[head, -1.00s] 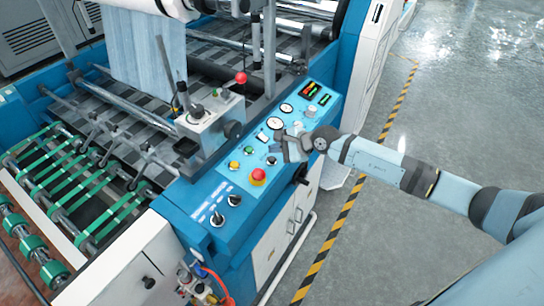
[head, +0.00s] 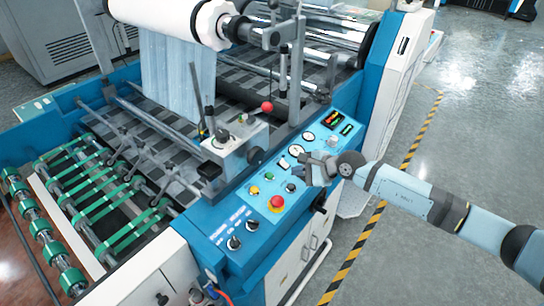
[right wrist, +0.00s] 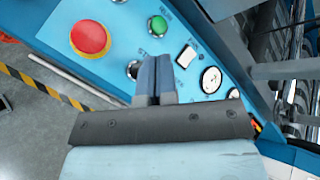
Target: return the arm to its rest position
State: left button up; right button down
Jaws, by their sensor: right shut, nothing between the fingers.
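My right arm (head: 420,197) reaches in from the right edge of the head view. My right gripper (head: 306,166) is over the light blue control panel (head: 262,222), close to its buttons and gauges. In the right wrist view its two fingers (right wrist: 154,62) are together with nothing between them. They point at the panel beside a dark knob (right wrist: 133,68). I cannot tell whether they touch the panel. My left gripper is in neither view.
The panel carries a red emergency button (head: 277,203), a green button (right wrist: 157,26) and a white switch (right wrist: 186,56). The laminating machine's rollers (head: 205,22) are behind it. A yellow-black floor stripe (head: 352,260) and open grey floor (head: 470,120) lie to the right.

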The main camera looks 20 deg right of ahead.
jog(key=s+a+m+y, duration=0.1)
jog(key=a+m, duration=0.1)
jog(key=s+a+f+m+y, duration=0.1)
jog(key=s+a+m, duration=0.1)
jog(key=a+m, duration=0.1)
jog(key=s+a+m+t+y, duration=0.1)
jog(key=s+a+m, duration=0.1)
jog(key=shift+s+a+f+y, duration=0.25)
jog(key=shift+a+f+y, duration=0.05)
jog(key=shift+a+f, duration=0.1)
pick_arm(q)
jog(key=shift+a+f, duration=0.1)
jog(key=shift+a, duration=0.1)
pick_arm(e)
jog(key=s+a+f+n+h, duration=0.1)
jog(key=s+f+n, duration=0.3)
jog(key=s+n, duration=0.4)
jog(key=s+a+f+n+h, duration=0.1)
jog(key=s+f+n+h, duration=0.3)
jog(key=s+n, duration=0.4)
jog(key=s+a+f+n+t+h, duration=0.1)
jog(key=s+f+n+h, duration=0.1)
jog(key=s+f+n, duration=0.3)
jog(key=s+n, duration=0.3)
jog(key=n, duration=0.4)
jog(key=shift+h, duration=0.4)
jog(key=shift+f, duration=0.1)
